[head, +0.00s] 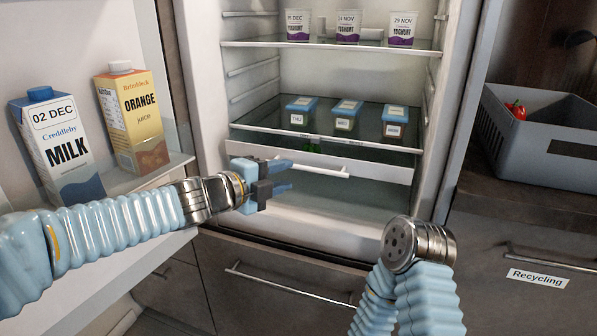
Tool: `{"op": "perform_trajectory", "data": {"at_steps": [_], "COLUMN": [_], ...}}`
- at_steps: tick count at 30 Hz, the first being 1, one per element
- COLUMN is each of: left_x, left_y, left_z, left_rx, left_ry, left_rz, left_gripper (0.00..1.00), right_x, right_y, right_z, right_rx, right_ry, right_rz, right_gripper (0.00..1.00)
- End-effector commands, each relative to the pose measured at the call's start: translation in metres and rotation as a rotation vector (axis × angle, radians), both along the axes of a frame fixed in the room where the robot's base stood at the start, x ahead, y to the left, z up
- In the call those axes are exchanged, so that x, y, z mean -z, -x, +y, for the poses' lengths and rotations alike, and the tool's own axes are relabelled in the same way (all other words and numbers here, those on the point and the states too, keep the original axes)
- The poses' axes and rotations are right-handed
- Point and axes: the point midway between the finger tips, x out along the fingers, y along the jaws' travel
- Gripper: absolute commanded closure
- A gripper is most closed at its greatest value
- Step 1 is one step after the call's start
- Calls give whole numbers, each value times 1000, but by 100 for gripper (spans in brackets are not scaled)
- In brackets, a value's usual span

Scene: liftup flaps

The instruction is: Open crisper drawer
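The crisper drawer (378,171) has a white front and sits below the lowest glass shelf in the open fridge. It looks pushed in. Its white bar handle (325,172) runs across the front. My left gripper (287,177) is at the handle's left end and covers part of it. Its two blue fingers are apart, one above the other, with nothing seen held between them. I cannot tell whether they touch the handle. My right arm's wrist (421,246) is in front of the fridge's lower right; its fingers are not visible.
Small blue-lidded boxes (346,115) and yoghurt cups (348,26) stand on the shelves above. The open door at left holds a milk carton (62,150) and a juice carton (134,120). A grey crate (540,140) stands on the right counter. The fridge floor below the drawer is clear.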

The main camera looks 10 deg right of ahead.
Motion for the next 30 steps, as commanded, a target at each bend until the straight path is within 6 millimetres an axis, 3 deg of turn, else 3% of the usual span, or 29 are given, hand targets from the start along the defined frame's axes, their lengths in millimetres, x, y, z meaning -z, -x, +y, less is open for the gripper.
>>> {"op": "perform_trajectory", "data": {"at_steps": [3, 9, 20, 27, 30], "left_x": [5, 9, 11, 11, 11], "left_y": [-13, -28, -31, -31, -31], "left_z": [-22, -43, -48, -48, -48], "left_rx": [2, 0, -1, -1, -1], "left_ry": [-2, 0, 0, 0, 0], "left_rz": [1, 1, 1, 1, 1], "left_gripper": [63, 63, 63, 97, 100], "right_x": [-1, -2, -2, -2, -2], "right_y": [0, 0, 0, 0, 0], "right_z": [0, 1, 1, 1, 1], "right_rx": [0, -1, -1, -1, -1], "right_ry": [0, -1, -1, -1, -1], "right_rz": [0, -1, 0, 0, 0], "right_gripper": [100, 100, 100, 100, 100]}}
